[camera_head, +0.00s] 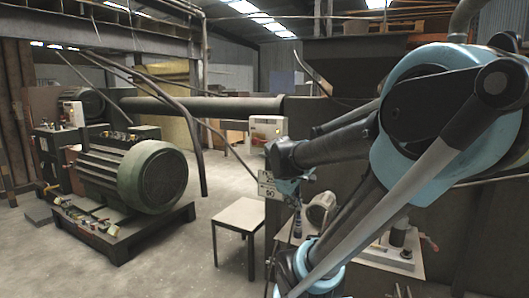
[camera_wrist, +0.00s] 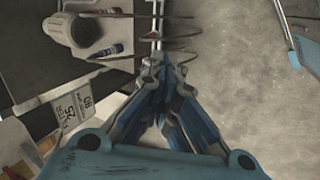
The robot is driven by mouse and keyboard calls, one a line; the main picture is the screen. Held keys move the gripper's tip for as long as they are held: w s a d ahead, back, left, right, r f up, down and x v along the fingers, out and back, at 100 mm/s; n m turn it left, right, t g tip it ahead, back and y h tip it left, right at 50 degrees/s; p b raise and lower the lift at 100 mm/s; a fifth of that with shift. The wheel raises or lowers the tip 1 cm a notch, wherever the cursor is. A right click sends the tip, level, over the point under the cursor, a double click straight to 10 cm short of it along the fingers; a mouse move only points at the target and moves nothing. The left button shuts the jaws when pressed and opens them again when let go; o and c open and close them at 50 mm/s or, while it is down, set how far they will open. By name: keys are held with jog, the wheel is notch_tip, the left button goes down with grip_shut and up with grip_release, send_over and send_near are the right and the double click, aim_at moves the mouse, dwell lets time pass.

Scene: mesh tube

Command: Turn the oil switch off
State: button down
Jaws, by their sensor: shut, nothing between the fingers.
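I cannot clearly make out an oil switch in either view. A white control box (camera_head: 267,127) with coloured markings stands behind my arm in the head view. A small printed sign (camera_head: 267,188) sits below it, beside my gripper (camera_head: 291,186). In the wrist view my gripper (camera_wrist: 163,66) is shut and empty, its fingertips meeting near thin dark looped wires (camera_wrist: 140,16). The printed sign (camera_wrist: 75,112) shows left of the fingers there. My arm hides part of the dark machine side in the head view.
A small table (camera_head: 241,213) stands left of my arm. A large green motor (camera_head: 135,180) fills the left. Fittings with a red handle (camera_head: 431,243) stand at right. Open floor lies between.

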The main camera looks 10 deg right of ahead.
jog(key=w+r+n+t+h, duration=0.2)
jog(key=w+r+n, duration=0.3)
jog(key=w, duration=0.5)
jog(key=n+t+h, duration=0.3)
jog(key=n+t, duration=0.2)
jog(key=n, duration=1)
send_near(260, 142)
jog(key=s+d+f, duration=0.3)
jog(key=s, duration=0.1)
jog(key=x, duration=0.9)
jog(key=shift+w+r, duration=0.15)
jog(key=shift+w, duration=0.15)
